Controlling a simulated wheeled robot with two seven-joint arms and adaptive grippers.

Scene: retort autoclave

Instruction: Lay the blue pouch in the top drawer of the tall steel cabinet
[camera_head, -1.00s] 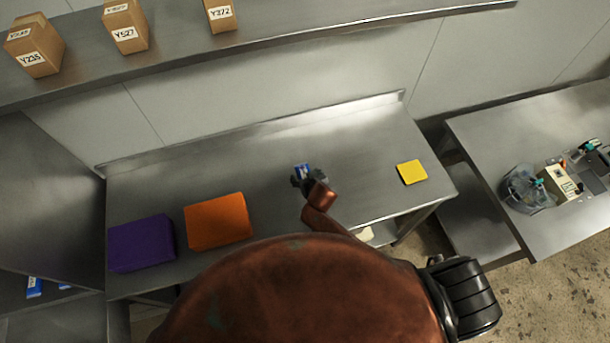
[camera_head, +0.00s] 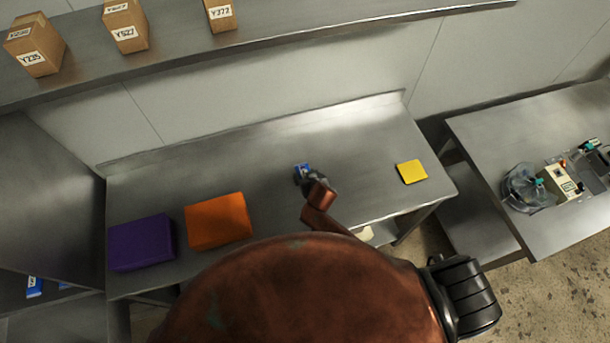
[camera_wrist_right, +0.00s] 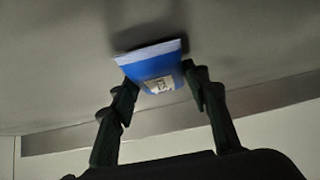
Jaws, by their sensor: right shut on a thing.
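The blue pouch (camera_head: 303,169), with a white label, is at my right gripper (camera_head: 307,178) over the middle of the steel table. In the right wrist view the pouch (camera_wrist_right: 153,68) sits between the two dark fingers of the right gripper (camera_wrist_right: 156,88), which are shut on its sides. Its far edge is close to the table surface; I cannot tell whether it touches. At the left edge stands a steel body with an open lower space (camera_head: 50,215); I cannot tell whether it is the tall cabinet, and no top drawer can be made out. My left gripper is not in view.
An orange block (camera_head: 218,220) and a purple block (camera_head: 141,242) lie on the table's left, a yellow pad (camera_head: 411,171) on its right. Cartons (camera_head: 125,27) stand on a shelf behind. Blue packets (camera_head: 34,287) lie at lower left. A second table (camera_head: 550,130) holds equipment.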

